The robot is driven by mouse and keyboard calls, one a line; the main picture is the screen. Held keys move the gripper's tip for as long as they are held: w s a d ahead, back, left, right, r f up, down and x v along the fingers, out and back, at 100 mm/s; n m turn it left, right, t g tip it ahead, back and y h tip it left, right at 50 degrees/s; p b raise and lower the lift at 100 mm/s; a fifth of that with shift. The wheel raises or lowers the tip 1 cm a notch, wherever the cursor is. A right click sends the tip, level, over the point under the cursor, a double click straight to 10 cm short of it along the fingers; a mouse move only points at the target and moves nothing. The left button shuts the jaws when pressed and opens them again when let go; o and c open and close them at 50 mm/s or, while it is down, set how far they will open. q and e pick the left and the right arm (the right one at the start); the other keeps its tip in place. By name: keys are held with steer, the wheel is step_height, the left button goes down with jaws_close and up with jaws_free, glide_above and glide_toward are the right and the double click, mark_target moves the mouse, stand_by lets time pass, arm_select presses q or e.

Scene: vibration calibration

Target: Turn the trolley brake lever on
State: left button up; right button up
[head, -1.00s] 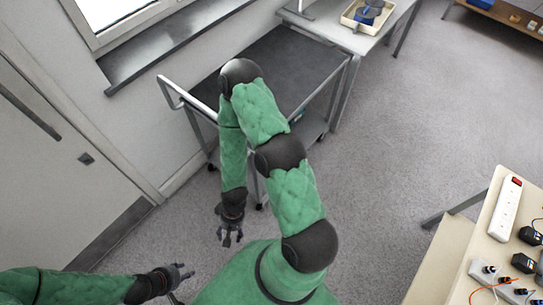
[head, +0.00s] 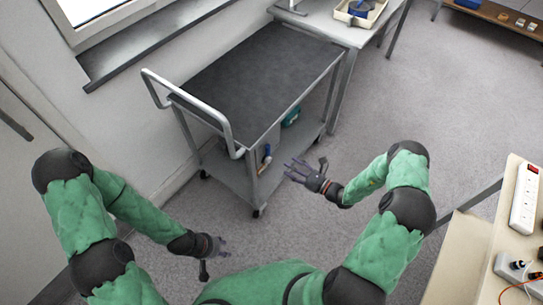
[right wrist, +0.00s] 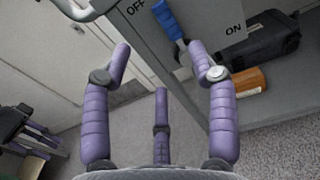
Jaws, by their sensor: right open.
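The trolley (head: 262,65) has a dark top, a metal push handle and a lower shelf. Its brake lever has a blue grip (right wrist: 169,18), which also shows small at the trolley's near end in the head view (head: 267,149). In the right wrist view the lever tilts up toward the OFF mark on the grey panel (right wrist: 213,18); the ON mark is to its right. My right gripper (head: 295,170) is open and empty, right of the lever. Its spread purple fingers (right wrist: 160,58) are apart from the lever. My left gripper (head: 221,246) is low at the left, away from the trolley.
On the trolley's lower shelf are a black case (right wrist: 255,40) and an orange-brown box (right wrist: 250,81). A table with a tray (head: 360,12) adjoins the trolley's far side. A bench with a power strip (head: 525,197) stands at right. The floor before the trolley is clear.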

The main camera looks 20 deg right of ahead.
mark_target(269, 152)
steer(key=b+x, duration=0.2)
steer(key=x, duration=0.7)
steer(key=shift+w+d+r+b, duration=0.1)
steer(key=shift+w+d+b, duration=0.05)
steer(key=shift+w+b, duration=0.2)
steer(key=shift+w+a, duration=0.45)
steer(key=shift+w, duration=0.1)
steer(key=shift+s+r, duration=0.1)
jaws_close()
